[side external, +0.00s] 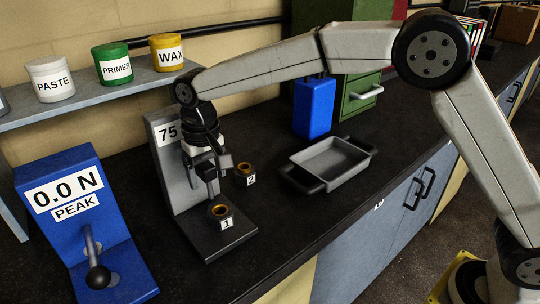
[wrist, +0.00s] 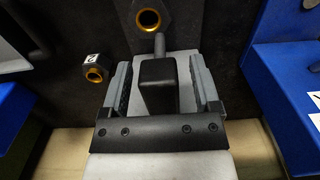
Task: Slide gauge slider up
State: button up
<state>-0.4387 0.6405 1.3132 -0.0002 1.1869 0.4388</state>
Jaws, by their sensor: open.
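The gauge (side external: 163,160) is a grey upright plate marked 75 on a dark base, seen in the side external view. Its slider looks like a black block (wrist: 157,84) with a thin rod, in the wrist view. The block also shows in the side external view (side external: 206,172), partly hidden by my gripper (side external: 208,165). In the wrist view my gripper (wrist: 160,70) is open. Its two fingers stand on either side of the block, with a gap visible on each side. The block is above the base's ring marked 1 (side external: 220,211).
A loose nut marked 2 (side external: 244,174) lies right of the gauge. A blue 0.0 N PEAK device with a lever (side external: 75,225) stands to the left. A grey tray (side external: 332,163) and a blue box (side external: 314,107) are to the right. A shelf with pots (side external: 110,90) is behind.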

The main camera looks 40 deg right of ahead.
jog(key=shift+r, duration=3.65)
jog(key=shift+s+f, duration=0.1)
jog(key=shift+f, duration=0.05)
jog(key=shift+s+d+f, duration=0.15)
jog(key=shift+s+f, duration=0.25)
jog(key=shift+s, duration=0.05)
jog(key=s+d+f+t, duration=0.1)
jog(key=s+d+f, duration=0.6)
jog(key=s+d, duration=0.3)
jog(key=s+d+f+t, duration=0.1)
jog(key=s+d+f, duration=0.6)
jog(key=d, duration=0.5)
jog(key=s, duration=0.2)
jog(key=shift+s+d+f+t, duration=0.3)
jog(key=shift+s+d+f, duration=0.05)
jog(key=shift+s, duration=0.05)
